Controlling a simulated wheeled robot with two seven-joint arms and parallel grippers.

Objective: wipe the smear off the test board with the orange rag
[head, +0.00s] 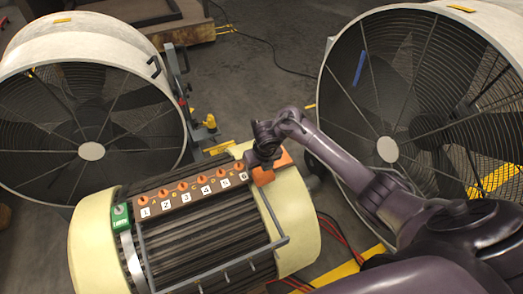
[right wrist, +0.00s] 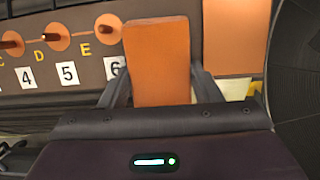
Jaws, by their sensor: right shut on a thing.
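The test board (right wrist: 30,58) is a brown strip on top of a large cream drum, with a row of orange round knobs and white number labels. My right gripper (head: 263,166) is at the board's right end, beside label 6. It is shut on an orange block-shaped thing, which I take for the orange rag (right wrist: 158,62); it also shows below the gripper in the head view (head: 263,177). I cannot tell whether it touches the board. A flat orange panel (right wrist: 236,35) lies right of it. I cannot make out the smear. My left gripper is not in view.
Large caged fans stand at the left (head: 92,150) and right (head: 388,150). The cream drum (head: 95,250) has dark slats and a grey rail (head: 215,263) in front of the board. A green box (head: 120,217) sits at the board's left end. Red cables lie at the lower right.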

